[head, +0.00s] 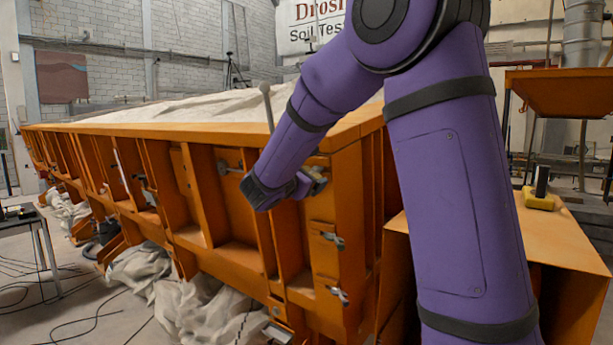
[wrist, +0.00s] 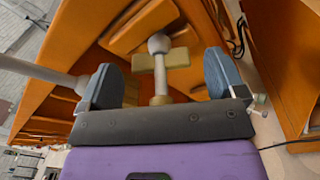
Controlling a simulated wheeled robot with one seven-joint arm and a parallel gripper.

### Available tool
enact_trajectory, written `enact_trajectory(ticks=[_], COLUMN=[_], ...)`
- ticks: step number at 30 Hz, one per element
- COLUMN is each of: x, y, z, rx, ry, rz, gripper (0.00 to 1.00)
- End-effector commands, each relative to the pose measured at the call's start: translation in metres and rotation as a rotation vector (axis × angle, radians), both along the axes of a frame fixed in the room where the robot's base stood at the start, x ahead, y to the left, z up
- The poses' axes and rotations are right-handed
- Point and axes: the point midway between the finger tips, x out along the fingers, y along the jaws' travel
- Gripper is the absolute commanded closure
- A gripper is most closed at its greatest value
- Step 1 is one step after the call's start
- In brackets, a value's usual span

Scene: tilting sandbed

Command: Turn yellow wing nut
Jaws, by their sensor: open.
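The yellow wing nut (wrist: 177,57) shows in the wrist view as a pale yellow crosspiece on a light metal bolt with a rounded end. Its two wings point left and right in that view. My gripper (wrist: 160,80) is open, with one blue-grey finger on each side of the bolt. The wing nut lies between and slightly beyond the fingertips, and I see a gap on both sides. In the head view my gripper (head: 304,184) is at the orange sandbed's end corner. A small pale yellow part, likely the wing nut (head: 318,186), shows beside it, partly hidden by the gripper.
The orange sandbed (head: 215,205) has ribs and metal clamps (head: 335,240) below my gripper. A grey rod (wrist: 40,72) passes close to the left finger. A yellow block with a black top (head: 540,200) stands on the orange platform at right. Cables and cloth lie on the floor.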

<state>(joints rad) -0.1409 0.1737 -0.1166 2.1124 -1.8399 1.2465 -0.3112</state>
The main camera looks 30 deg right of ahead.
Motion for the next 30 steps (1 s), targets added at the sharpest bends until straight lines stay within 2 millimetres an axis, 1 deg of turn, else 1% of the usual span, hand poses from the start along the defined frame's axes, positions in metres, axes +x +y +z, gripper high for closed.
enact_trajectory(ticks=[1, 2, 3, 5, 6, 8, 14, 20, 26, 30], x=[0.0000, -0.0001, -0.0001, -0.0001, -0.0002, -0.0002, -0.0003, -0.0007, -0.0013, -0.0017], y=[0.0001, 0.0001, 0.0002, 0.0002, 0.0003, 0.0003, 0.0003, 0.0002, -0.0002, -0.0005], z=[-0.0001, -0.0001, -0.0001, -0.0001, -0.0001, -0.0001, -0.0002, -0.0005, -0.0011, -0.0016], rx=[0.000, 0.000, 0.000, 0.000, 0.000, 0.000, 0.002, 0.020, 0.064, 0.105], ry=[0.000, 0.000, 0.000, 0.000, 0.000, 0.000, -0.006, -0.057, -0.176, -0.291], rz=[0.000, 0.000, 0.000, 0.000, 0.000, 0.000, 0.001, 0.011, 0.033, 0.055], gripper=[0.11, 0.15, 0.24, 0.38, 0.47, 0.60, 0.60, 0.60, 0.60, 0.60])
